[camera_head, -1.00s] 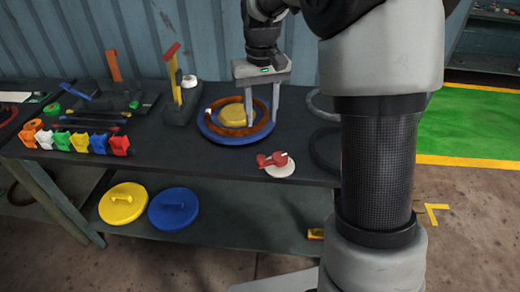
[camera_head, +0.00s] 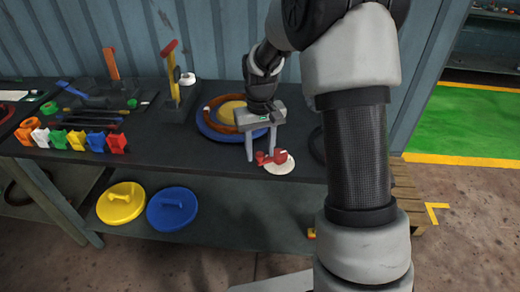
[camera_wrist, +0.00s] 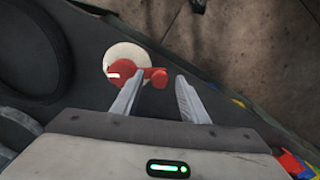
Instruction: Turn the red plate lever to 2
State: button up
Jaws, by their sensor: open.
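The red plate lever (camera_head: 267,157) sits on a round white plate (camera_head: 281,168) near the front edge of the dark bench. In the wrist view the red lever (camera_wrist: 135,74) crosses the white plate (camera_wrist: 124,55), with a white mark on its left end and a knob at its right end. My gripper (camera_head: 262,158) is above the lever, pointing down, with its fingers apart. In the wrist view the open fingers of my gripper (camera_wrist: 157,90) lie either side of the lever's knob end. Whether they touch it I cannot tell. No numbers are readable on the plate.
A blue ring-shaped base (camera_head: 208,128) with a brown ring and yellow centre stands behind my gripper. Coloured clips (camera_head: 78,140) line the bench's left front. A yellow lid (camera_head: 120,203) and a blue lid (camera_head: 172,209) lie on the lower shelf.

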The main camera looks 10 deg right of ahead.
aim_at(279, 159)
grip_shut()
jog(key=s+n, duration=0.1)
jog(key=n, duration=0.1)
jog(key=s+d+n+p, duration=0.1)
jog(key=shift+r+n, duration=0.1)
jog(key=shift+n, duration=0.3)
jog(key=shift+s+d+n+p, duration=0.45)
jog(key=shift+d+n+p, duration=0.1)
jog(key=shift+n, duration=0.75)
jog(key=shift+s+d+n+p, duration=0.5)
jog(key=shift+d+n, duration=0.05)
jog(key=shift+n, duration=0.75)
jog(key=shift+s+d+n+p, duration=0.45)
jog(key=shift+d+n+p, duration=0.1)
jog(key=shift+n, duration=0.75)
